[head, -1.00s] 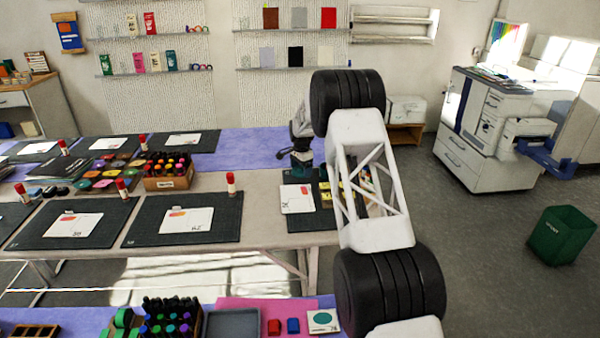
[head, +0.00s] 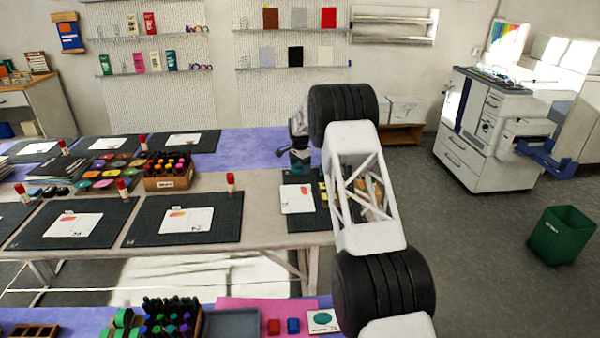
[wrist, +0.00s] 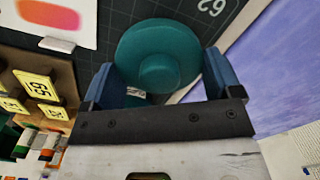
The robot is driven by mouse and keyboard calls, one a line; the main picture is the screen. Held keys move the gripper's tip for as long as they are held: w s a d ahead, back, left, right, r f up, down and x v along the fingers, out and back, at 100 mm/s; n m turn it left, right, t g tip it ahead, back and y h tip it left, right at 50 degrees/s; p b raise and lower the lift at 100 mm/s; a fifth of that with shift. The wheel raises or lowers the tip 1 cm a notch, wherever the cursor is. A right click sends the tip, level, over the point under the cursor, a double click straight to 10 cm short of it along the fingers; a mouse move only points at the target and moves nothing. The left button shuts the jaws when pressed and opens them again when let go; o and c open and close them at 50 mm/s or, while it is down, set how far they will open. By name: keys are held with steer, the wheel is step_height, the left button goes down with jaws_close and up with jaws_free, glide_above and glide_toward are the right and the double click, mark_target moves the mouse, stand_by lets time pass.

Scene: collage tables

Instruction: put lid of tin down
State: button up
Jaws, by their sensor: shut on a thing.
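A round teal lid (wrist: 158,48) with a raised round middle lies between the blue fingers of my gripper (wrist: 160,72) in the wrist view. My gripper is shut on it, above a dark grid cutting mat (wrist: 118,14). In the head view my gripper (head: 301,157) is small and partly behind my arm, over the far right end of the middle table. I cannot make out the body of the tin; a small pale patch shows just below the lid's lower edge in the wrist view.
A white card (wrist: 50,18) with an orange-pink swatch lies left of the lid. A wooden holder with yellow number tags (wrist: 36,84) and several small bottles stands at the lower left. A purple table surface (wrist: 272,65) lies to the right, past the mat's pale edge.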

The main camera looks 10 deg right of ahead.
mark_target(300, 176)
steer(key=shift+f, duration=1.5)
steer(key=shift+f, duration=0.15)
steer(key=o, duration=0.7)
steer(key=shift+r, duration=0.2)
step_height(300, 176, up, 12)
steer(key=shift+f, duration=0.15)
